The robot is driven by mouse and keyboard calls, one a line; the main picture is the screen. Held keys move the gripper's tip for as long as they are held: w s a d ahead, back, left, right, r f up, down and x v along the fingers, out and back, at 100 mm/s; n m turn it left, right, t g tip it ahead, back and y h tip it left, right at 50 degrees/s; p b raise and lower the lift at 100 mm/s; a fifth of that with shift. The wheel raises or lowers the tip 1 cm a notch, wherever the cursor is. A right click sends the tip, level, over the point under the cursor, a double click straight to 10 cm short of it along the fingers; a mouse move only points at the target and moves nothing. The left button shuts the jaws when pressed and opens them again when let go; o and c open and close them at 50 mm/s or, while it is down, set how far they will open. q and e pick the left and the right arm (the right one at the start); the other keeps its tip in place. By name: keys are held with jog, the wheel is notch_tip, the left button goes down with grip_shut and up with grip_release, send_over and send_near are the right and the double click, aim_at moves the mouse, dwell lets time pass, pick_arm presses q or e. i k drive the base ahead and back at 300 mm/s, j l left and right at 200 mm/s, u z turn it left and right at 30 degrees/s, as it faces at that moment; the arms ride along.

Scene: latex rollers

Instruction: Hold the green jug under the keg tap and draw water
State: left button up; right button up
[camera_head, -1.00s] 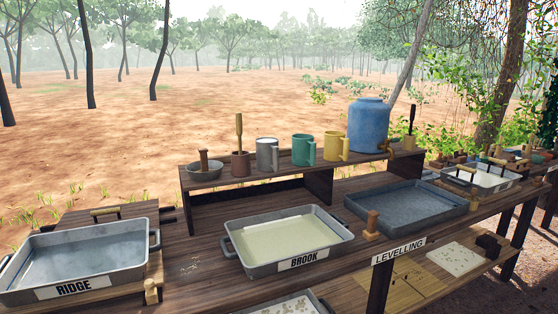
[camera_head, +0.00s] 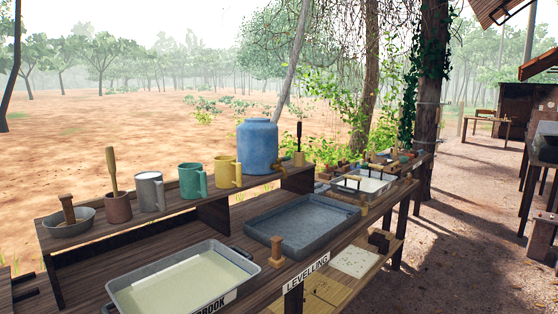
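The green jug (camera_head: 192,181) stands upright on the raised wooden shelf, its handle to the right. It is between a grey jug (camera_head: 150,191) on its left and a yellow jug (camera_head: 227,172) on its right. The blue keg (camera_head: 257,147) stands further right on the same shelf. Neither of my grippers shows in the head view.
On the bench below are a pan of pale liquid (camera_head: 185,284) labelled BROOK, a grey tray (camera_head: 303,222) and a wooden peg (camera_head: 277,251). A brown pot (camera_head: 118,207) with a stick and a bowl (camera_head: 69,224) stand at the shelf's left. Open ground lies right of the bench.

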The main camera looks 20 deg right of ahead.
aim_at(283, 159)
jog(key=i+l+u, duration=0.1)
jog(key=i+l, duration=0.15)
jog(key=l, duration=0.15)
jog(key=i+l+u, duration=0.1)
jog(key=i+l, duration=0.2)
jog(key=i+l+u, duration=0.15)
jog(key=l, duration=0.4)
jog(key=i, duration=0.05)
